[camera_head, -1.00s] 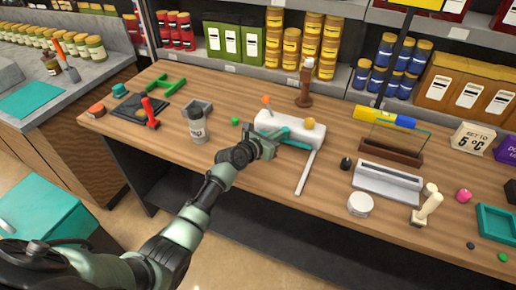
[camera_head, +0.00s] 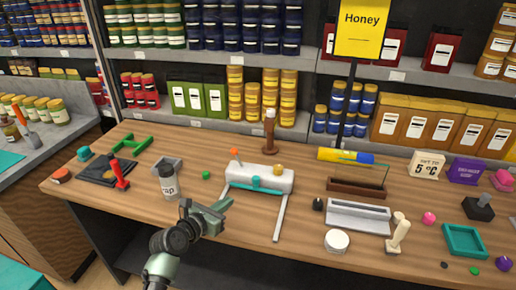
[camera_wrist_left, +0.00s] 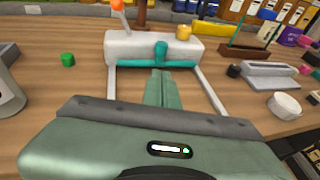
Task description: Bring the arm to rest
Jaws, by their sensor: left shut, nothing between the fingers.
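The white vacuum pump (camera_head: 262,178) lies on the wooden table, with a teal handle bar (camera_head: 256,185), two pale rods toward the front, an orange-topped knob (camera_head: 235,156) and a gold knob (camera_head: 278,169). My left gripper (camera_head: 222,206) is shut and empty, above the table's front part and in front of the pump. In the left wrist view its closed fingers (camera_wrist_left: 159,86) point toward the teal bar (camera_wrist_left: 160,63), between the two rods; they appear apart from it. My right gripper is not in view.
A white round container (camera_head: 337,242), a grey tray (camera_head: 358,217) and a cream handle tool (camera_head: 398,237) lie to the right. Stocked shelves line the back.

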